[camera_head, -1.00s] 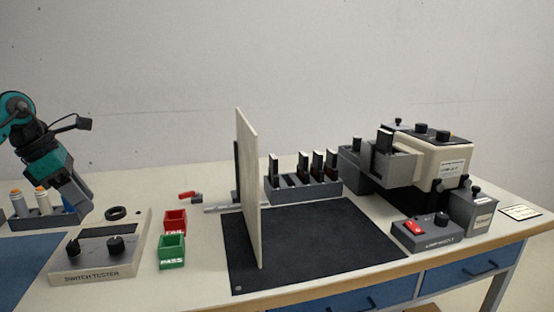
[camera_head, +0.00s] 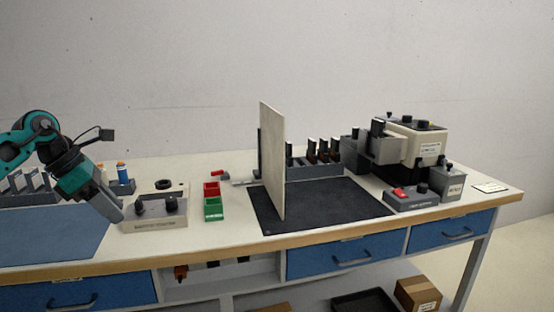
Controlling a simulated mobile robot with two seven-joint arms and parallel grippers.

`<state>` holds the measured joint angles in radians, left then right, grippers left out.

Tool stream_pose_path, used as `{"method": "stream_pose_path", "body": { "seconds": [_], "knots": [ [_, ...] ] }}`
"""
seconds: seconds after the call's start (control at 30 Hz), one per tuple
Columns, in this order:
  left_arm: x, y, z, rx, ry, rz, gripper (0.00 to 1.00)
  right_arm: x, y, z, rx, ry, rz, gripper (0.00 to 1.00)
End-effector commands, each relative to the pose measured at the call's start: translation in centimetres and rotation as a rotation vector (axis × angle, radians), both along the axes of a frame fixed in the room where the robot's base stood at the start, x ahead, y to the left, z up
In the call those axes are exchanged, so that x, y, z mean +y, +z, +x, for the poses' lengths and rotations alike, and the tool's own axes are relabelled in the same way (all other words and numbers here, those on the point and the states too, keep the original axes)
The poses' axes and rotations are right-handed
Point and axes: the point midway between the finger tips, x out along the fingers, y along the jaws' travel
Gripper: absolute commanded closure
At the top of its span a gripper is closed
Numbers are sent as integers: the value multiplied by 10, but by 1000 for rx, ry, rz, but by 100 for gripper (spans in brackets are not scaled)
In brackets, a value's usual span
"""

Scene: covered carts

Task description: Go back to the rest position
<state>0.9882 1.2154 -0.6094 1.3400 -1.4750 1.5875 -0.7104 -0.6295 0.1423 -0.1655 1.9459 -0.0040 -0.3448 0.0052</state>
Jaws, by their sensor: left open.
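My left gripper (camera_head: 112,207) comes in from the left on a teal and dark grey arm. It points down and to the right, over the bench top just left of the switch tester (camera_head: 155,212), with its fingers open. I see nothing held between them; the fingertips are small and partly merge with the tester's edge. My right gripper does not show in this view.
A red bin (camera_head: 212,189) and a green bin (camera_head: 214,208) stand right of the tester. An upright panel (camera_head: 273,160) rises at the dark mat (camera_head: 335,200). A cream machine (camera_head: 417,143) stands at the right. Blue drawers (camera_head: 345,257) and a cardboard box (camera_head: 418,295) are below.

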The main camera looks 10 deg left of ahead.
Motion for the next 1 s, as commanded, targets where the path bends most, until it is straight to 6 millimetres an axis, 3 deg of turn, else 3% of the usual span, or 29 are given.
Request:
{"method": "stream_pose_path", "body": {
  "seconds": [0.03, 0.13, 0.3, 0.4, 0.5, 0.6, 0.77, 0.87, 1.0],
  "knots": [
    [-28, -15, 9, -5, -21, -69, 57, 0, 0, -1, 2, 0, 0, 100],
    [-83, -38, 22, -18, -32, -238, 57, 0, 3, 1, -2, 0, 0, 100],
    [-191, -74, 26, 18, 31, -653, 57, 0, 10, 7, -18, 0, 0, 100],
    [-243, -86, 21, 84, 145, -933, 57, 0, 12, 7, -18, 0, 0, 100],
    [-277, -96, 14, 183, 312, -1207, 57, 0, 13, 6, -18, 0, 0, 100],
    [-296, -109, 6, 306, 532, -1463, 57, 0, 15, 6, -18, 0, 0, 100],
    [-299, -148, -12, 542, 982, -1810, 57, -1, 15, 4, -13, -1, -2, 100],
    [-292, -187, -34, 703, 1324, -1972, 57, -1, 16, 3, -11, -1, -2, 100],
    [-283, -247, -81, 923, 1831, -2105, 57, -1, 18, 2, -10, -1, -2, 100]
  ]
}}
